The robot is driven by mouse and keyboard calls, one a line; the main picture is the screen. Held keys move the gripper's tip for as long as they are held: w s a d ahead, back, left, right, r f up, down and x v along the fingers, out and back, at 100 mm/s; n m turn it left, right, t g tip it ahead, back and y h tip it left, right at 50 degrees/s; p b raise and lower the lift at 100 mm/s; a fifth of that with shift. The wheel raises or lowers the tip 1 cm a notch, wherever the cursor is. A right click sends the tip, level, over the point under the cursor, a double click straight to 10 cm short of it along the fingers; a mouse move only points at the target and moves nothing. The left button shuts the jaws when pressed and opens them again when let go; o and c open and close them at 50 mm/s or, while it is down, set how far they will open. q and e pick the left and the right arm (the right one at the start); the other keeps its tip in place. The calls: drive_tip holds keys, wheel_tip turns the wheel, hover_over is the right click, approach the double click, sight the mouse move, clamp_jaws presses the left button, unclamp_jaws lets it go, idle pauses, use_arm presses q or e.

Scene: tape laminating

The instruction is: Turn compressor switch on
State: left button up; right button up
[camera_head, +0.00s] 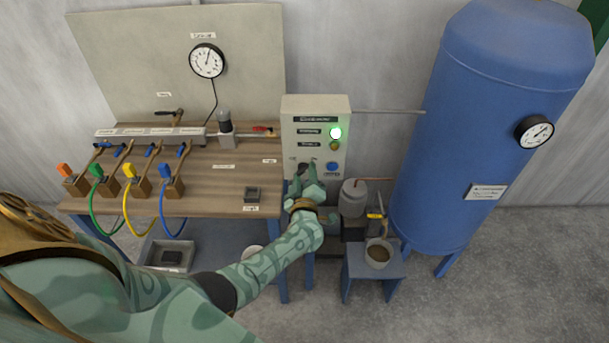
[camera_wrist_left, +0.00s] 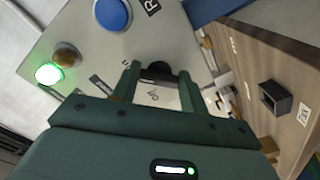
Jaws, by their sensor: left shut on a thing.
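The pale control panel (camera_head: 313,105) stands at the right end of the workbench. Its green lamp (camera_head: 336,132) is lit, and the lamp also glows in the left wrist view (camera_wrist_left: 48,74). A black rotary switch knob (camera_wrist_left: 157,71) sits on the panel's lower left part. My left gripper (camera_head: 307,174) is at the panel, with its fingers on either side of the knob in the left wrist view (camera_wrist_left: 158,78), shut on it. In the head view the gripper mostly hides the knob. My right gripper is not in view.
A blue button (camera_head: 332,167) is close right of the gripper, below an amber lamp (camera_head: 334,145). A tall blue tank (camera_head: 480,120) stands to the right. The wooden bench (camera_head: 225,180) on the left carries coloured valves and hoses.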

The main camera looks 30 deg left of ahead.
use_arm(q)
drive_tip(key=o, duration=1)
drive_tip(key=p+v, duration=0.6)
drive_tip(key=v, duration=1)
drive_tip(key=shift+s, duration=0.25)
